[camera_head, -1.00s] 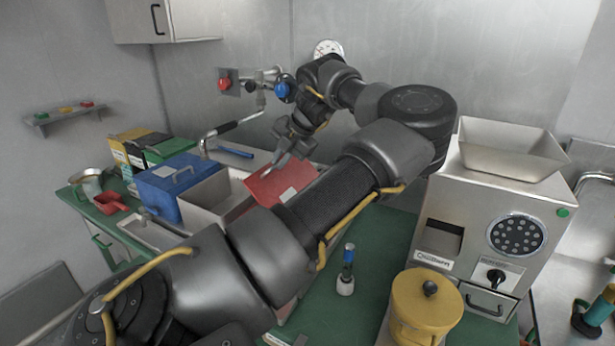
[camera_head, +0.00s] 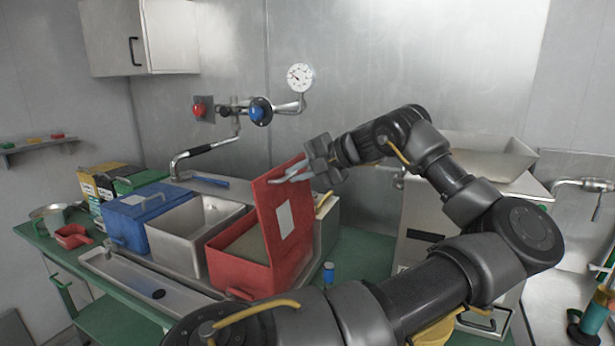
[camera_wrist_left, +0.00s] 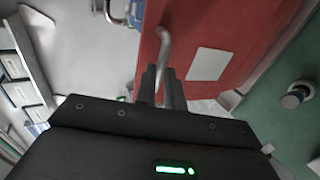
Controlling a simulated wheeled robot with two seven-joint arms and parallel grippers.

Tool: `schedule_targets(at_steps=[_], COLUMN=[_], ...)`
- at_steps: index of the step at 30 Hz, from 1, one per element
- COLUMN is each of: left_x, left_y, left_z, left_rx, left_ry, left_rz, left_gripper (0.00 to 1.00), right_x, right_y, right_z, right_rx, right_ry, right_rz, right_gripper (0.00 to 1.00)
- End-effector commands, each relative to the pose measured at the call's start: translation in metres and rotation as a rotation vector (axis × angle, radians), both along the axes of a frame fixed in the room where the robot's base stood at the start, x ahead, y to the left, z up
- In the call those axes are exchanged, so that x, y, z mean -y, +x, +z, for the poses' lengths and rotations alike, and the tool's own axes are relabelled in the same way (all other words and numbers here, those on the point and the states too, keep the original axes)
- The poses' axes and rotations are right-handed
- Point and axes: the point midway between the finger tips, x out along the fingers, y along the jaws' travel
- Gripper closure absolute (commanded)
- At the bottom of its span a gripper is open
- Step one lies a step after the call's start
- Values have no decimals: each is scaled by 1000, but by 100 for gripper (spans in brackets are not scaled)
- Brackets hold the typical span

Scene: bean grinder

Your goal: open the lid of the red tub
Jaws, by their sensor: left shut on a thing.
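The red tub (camera_head: 235,270) stands on the green bench in the head view, at the right end of a row of bins. Its red lid (camera_head: 271,240) stands nearly upright along the tub's right side, and the tub's inside shows. A white label is on the lid's face. My left gripper (camera_head: 298,172) is at the upper part of the lid, shut on its metal handle. In the left wrist view the fingers (camera_wrist_left: 161,85) meet the bent grey handle (camera_wrist_left: 163,45) on the red lid (camera_wrist_left: 225,35). My right gripper is not in view.
An open steel bin (camera_head: 185,243) and a blue tub (camera_head: 128,218) stand left of the red tub. A steel grinder (camera_head: 420,235) stands to the right, partly behind my left arm. Wall pipes with a gauge (camera_head: 300,77) are behind. A small blue-capped item (camera_head: 328,271) is near the tub.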

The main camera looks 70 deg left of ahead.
Motion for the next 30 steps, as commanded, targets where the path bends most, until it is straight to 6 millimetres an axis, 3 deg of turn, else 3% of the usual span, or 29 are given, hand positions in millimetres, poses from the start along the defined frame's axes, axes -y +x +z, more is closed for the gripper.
schedule_targets(at_steps=[13, 14, 19, 30], left_x=[1, 2, 1, 6], left_y=[-4, -4, -3, 3], left_z=[-7, -8, -7, -1], left_rx=[2, 2, 2, 1], left_ry=[-19, -19, -17, -10], left_rz=[12, 12, 10, 6], left_gripper=[100, 88, 67, 67], right_x=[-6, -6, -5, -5], right_y=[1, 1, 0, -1], right_z=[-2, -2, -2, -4], right_rx=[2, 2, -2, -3], right_ry=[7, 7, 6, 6], right_rz=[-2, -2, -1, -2], right_gripper=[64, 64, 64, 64])
